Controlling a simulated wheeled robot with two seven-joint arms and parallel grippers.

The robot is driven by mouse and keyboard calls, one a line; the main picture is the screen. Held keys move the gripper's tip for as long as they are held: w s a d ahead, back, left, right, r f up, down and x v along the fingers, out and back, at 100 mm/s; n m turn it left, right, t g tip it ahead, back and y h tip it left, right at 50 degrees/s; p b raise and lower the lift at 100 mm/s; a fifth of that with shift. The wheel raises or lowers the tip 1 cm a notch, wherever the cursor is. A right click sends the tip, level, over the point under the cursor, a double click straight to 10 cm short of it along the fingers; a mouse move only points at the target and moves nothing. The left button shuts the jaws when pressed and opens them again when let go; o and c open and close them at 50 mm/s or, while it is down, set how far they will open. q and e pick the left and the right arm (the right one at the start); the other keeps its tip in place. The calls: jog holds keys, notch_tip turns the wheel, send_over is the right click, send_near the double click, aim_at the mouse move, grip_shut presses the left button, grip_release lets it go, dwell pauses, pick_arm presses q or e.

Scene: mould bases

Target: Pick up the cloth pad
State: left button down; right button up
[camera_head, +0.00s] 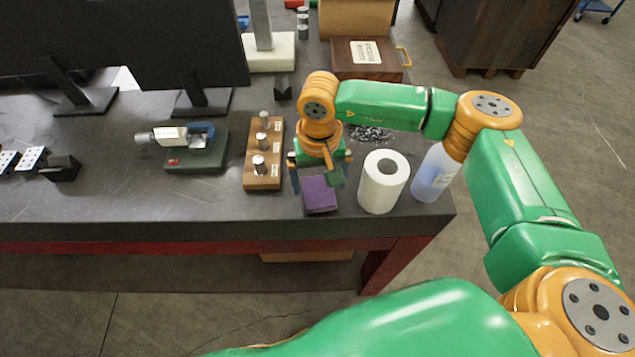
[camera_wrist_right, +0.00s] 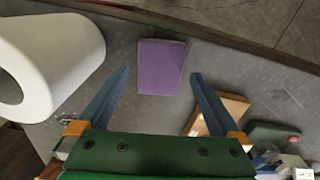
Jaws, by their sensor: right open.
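The cloth pad (camera_head: 319,195) is a flat purple rectangle lying on the dark worktop near its front edge. It also shows in the right wrist view (camera_wrist_right: 161,67), beyond my fingertips and between their lines. My right gripper (camera_head: 320,186) is above and just behind the pad in the head view. In the right wrist view its two blue fingers (camera_wrist_right: 160,74) are spread wide with nothing between them. Whether the fingertips are level with the pad is hard to tell. My left gripper is not in view.
A white paper roll (camera_head: 383,182) stands close right of the pad, with a clear bottle (camera_head: 436,172) beyond it. A wooden block with metal weights (camera_head: 262,177) is to the left. A micrometer on a green base (camera_head: 196,155) lies farther left. The worktop's front edge (camera_head: 220,230) is near.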

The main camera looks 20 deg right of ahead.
aim_at(319, 190)
notch_tip(319, 190, down, 3)
jog(key=shift+w+d+r, duration=0.1)
jog(key=shift+w, duration=0.25)
jog(key=shift+s, duration=0.15)
jog(key=c, duration=1.2)
